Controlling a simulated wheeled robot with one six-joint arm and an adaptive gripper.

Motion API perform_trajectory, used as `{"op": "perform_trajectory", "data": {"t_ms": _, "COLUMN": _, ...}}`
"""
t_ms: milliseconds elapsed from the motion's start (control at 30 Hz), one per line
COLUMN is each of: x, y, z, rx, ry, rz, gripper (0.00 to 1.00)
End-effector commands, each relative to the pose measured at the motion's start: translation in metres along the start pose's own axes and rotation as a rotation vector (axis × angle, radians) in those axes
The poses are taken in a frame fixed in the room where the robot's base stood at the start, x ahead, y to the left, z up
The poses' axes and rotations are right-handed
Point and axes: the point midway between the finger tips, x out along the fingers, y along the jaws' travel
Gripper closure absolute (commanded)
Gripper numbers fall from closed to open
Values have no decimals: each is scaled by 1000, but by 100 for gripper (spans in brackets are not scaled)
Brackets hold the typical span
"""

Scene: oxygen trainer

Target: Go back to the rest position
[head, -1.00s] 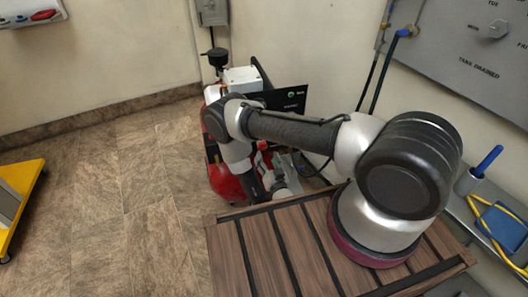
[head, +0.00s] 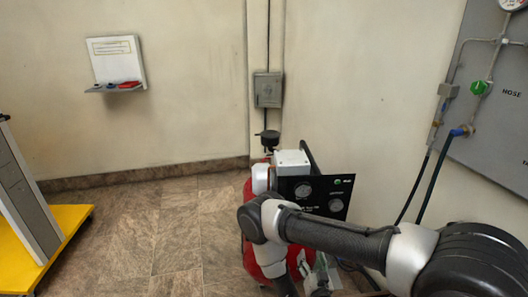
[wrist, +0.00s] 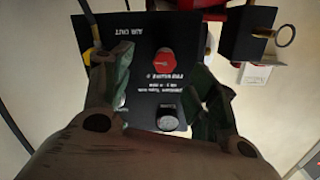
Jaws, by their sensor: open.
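My gripper (wrist: 158,75) is open in the wrist view, with one dark green finger on each side and nothing visible between them. Behind the fingers is a black panel (wrist: 140,35) with white lettering, a red knob (wrist: 164,61) and a dark round knob (wrist: 168,122). The fingers overlap the panel's lower part in the picture; I cannot tell whether they touch it. In the head view my arm reaches in from the lower right and bends down in front of the red machine (head: 249,258).
The machine's gauge panel (head: 325,193) and white box (head: 291,162) stand by the wall. A grey panel (head: 490,130) with hoses is at right. A yellow cart (head: 68,221) stands at left. Tiled floor (head: 165,235) is clear between cart and machine.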

Motion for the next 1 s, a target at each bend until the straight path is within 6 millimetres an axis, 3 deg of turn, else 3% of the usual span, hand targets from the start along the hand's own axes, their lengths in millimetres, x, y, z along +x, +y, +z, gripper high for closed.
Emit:
{"op": "perform_trajectory", "data": {"t_ms": 133, "x": -11, "y": 39, "z": 57, "rx": -92, "ry": -261, "rz": 143, "gripper": 41}}
{"op": "perform_trajectory", "data": {"t_ms": 200, "x": -32, "y": 64, "z": 90, "rx": -157, "ry": -450, "rz": 221, "gripper": 41}}
{"op": "perform_trajectory", "data": {"t_ms": 267, "x": -51, "y": 77, "z": 112, "rx": -206, "ry": -610, "rz": 274, "gripper": 41}}
{"op": "perform_trajectory", "data": {"t_ms": 367, "x": -73, "y": 74, "z": 130, "rx": -260, "ry": -855, "rz": 330, "gripper": 41}}
{"op": "perform_trajectory", "data": {"t_ms": 467, "x": -88, "y": 52, "z": 125, "rx": -293, "ry": -1090, "rz": 354, "gripper": 41}}
{"op": "perform_trajectory", "data": {"t_ms": 567, "x": -98, "y": 22, "z": 98, "rx": -315, "ry": -1300, "rz": 345, "gripper": 41}}
{"op": "perform_trajectory", "data": {"t_ms": 667, "x": -104, "y": -7, "z": 57, "rx": -331, "ry": -1464, "rz": 314, "gripper": 41}}
{"op": "perform_trajectory", "data": {"t_ms": 800, "x": -108, "y": -40, "z": -16, "rx": -350, "ry": -1633, "rz": 251, "gripper": 41}}
{"op": "perform_trajectory", "data": {"t_ms": 1000, "x": -117, "y": -65, "z": -134, "rx": -382, "ry": -1776, "rz": 157, "gripper": 41}}
